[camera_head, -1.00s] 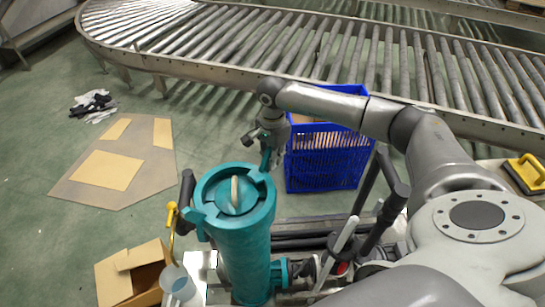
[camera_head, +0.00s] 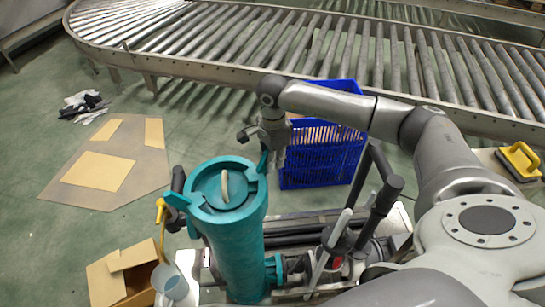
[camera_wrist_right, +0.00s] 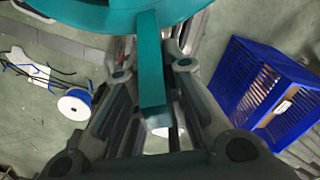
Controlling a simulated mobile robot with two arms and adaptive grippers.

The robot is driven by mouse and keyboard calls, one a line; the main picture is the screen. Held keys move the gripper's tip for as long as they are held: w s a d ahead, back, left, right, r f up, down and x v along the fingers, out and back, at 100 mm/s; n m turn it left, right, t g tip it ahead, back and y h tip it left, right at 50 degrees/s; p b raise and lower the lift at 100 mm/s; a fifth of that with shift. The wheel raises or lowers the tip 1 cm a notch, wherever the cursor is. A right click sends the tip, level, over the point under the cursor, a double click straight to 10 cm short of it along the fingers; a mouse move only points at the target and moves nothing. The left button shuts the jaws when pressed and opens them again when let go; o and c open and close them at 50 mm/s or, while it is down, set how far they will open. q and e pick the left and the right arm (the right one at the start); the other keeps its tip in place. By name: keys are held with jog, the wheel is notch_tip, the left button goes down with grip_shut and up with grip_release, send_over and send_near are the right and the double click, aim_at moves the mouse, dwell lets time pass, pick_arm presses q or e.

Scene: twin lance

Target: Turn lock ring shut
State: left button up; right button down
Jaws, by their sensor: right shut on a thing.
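The teal lock ring (camera_head: 206,208) sits around the top of a tall upright teal cylinder (camera_head: 237,262). Inside it is a teal lid with a pale upright handle (camera_head: 224,184). The ring has one lug (camera_head: 176,200) at the left and another (camera_head: 262,165) at the upper right. My right gripper (camera_head: 268,154) is shut on the upper-right lug. In the right wrist view, the teal lug (camera_wrist_right: 151,70) runs down between the two dark fingers, and the ring's edge (camera_wrist_right: 90,22) shows at the top. My left gripper does not show in either view.
A blue crate (camera_head: 322,170) stands on the floor behind my right gripper. A roller conveyor (camera_head: 330,60) crosses the back. Flat cardboard (camera_head: 105,170) lies on the floor.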

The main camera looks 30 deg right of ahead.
jog(key=s+a+m+b, duration=0.1)
jog(key=s+m+b, duration=0.1)
jog(key=s+m, duration=0.2)
jog(key=shift+s+a+m, duration=0.35)
jog(key=shift+s+m, duration=0.05)
jog(key=shift+s, duration=0.6)
jog(key=c, duration=1.5)
grip_release()
jog(key=shift+r, duration=0.1)
notch_tip(320, 180, up, 12)
jog(key=shift+f, duration=0.1)
jog(key=shift+s, duration=0.1)
